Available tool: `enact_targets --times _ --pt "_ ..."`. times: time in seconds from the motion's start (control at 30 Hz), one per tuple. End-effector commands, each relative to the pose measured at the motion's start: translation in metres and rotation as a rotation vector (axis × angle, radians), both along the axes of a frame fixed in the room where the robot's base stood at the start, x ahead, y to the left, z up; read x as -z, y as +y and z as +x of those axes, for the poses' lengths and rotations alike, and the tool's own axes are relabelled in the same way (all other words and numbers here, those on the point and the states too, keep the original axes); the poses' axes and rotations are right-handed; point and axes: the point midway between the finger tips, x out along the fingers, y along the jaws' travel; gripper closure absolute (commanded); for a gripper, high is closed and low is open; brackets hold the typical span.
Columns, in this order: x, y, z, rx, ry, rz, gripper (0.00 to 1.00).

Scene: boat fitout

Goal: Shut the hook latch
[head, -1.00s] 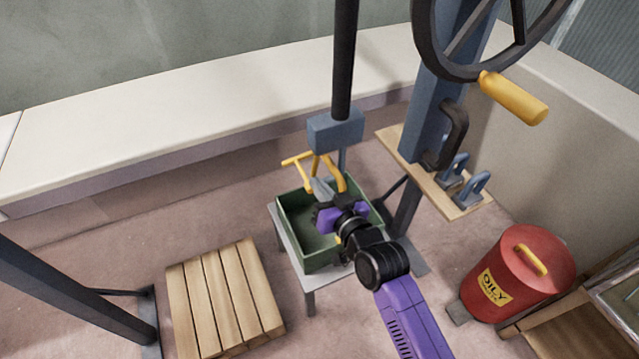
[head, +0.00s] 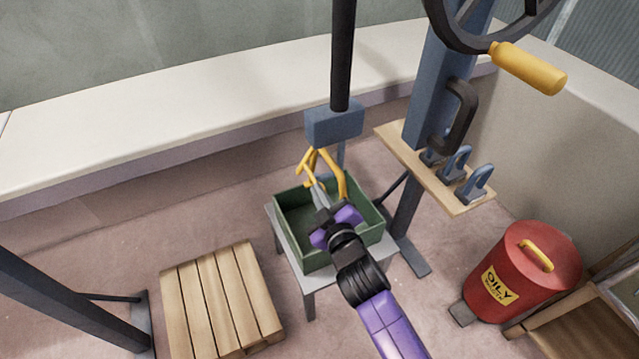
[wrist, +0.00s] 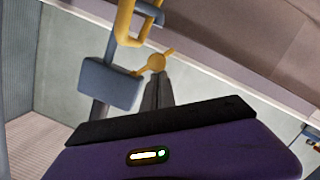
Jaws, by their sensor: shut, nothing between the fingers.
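A yellow hook (head: 341,176) hangs under a blue-grey block (head: 334,126) on a black pole. A yellow latch arm (head: 306,164) with a crossbar end sits on the hook's left side. In the head view it slants down-left from the block, with its end apart from the hook. My gripper (head: 317,190) is shut and empty, its tips close beside the latch arm. In the wrist view my shut fingers (wrist: 157,88) point at a round yellow end (wrist: 157,62) near the block (wrist: 108,84); I cannot tell whether they touch. The hook (wrist: 125,22) shows above.
A green tray (head: 292,222) on a small grey table stands below the hook. A blue-grey post with a handwheel and a wooden shelf (head: 405,152) stands right. A red oily-waste bin (head: 515,285) is lower right, a wooden pallet (head: 222,300) lower left.

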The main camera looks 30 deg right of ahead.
Motion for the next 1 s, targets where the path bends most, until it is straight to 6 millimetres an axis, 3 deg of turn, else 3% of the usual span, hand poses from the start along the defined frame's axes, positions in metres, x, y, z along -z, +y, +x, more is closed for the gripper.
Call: enact_targets --times 0.1,0.5,1.0 --pt "0.010 -0.003 0.000 0.001 0.000 -0.111 1.00" --pt "0.021 -0.016 0.000 0.001 0.000 -0.430 1.00" --pt "0.023 -0.024 0.000 0.000 -0.001 -0.587 1.00"
